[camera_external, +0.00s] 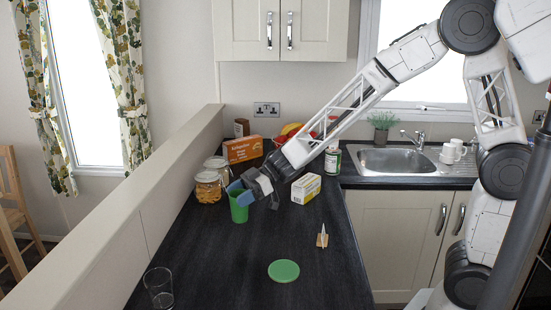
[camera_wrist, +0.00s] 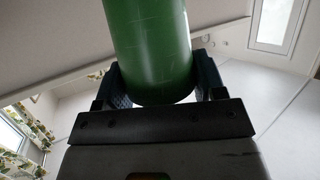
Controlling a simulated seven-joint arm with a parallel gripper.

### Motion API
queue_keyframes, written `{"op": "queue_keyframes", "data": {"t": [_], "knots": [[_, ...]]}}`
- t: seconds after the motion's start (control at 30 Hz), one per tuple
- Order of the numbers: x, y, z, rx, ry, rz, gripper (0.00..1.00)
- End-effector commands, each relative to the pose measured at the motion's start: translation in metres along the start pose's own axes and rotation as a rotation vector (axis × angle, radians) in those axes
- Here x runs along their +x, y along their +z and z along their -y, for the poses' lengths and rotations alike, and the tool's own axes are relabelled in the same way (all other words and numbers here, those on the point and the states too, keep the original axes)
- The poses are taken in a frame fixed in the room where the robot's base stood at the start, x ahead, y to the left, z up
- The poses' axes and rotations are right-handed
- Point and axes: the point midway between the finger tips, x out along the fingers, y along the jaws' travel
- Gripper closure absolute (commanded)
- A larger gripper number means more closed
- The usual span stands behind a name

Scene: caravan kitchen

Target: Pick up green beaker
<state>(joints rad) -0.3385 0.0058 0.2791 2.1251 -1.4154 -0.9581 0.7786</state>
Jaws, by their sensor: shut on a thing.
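The green beaker (camera_external: 239,207) is at the left end of my arm, over the dark worktop, beside the glass jars. My gripper (camera_external: 247,193) is shut on it from the right. In the wrist view the green beaker (camera_wrist: 150,50) fills the upper middle, with a dark finger of my gripper (camera_wrist: 155,88) on each side of it. I cannot tell whether its base touches the worktop.
Glass jars (camera_external: 208,187) stand just left of the beaker, with an orange box (camera_external: 243,149) behind. A yellow and white box (camera_external: 306,188) is close to its right. A green disc (camera_external: 284,271), a small wooden piece (camera_external: 322,238) and a clear glass (camera_external: 159,287) lie nearer. The front middle is mostly clear.

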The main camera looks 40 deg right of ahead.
Motion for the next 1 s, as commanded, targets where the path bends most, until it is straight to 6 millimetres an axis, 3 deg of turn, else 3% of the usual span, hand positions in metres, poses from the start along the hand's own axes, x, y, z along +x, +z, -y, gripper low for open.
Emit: {"op": "queue_keyframes", "data": {"t": [0.23, 1.0], "knots": [[-0.006, -0.018, 0.0, 0.0, 0.0, -0.001, 0.59], [-0.008, -0.018, 0.002, 0.0, 0.0, -0.001, 0.59]]}}
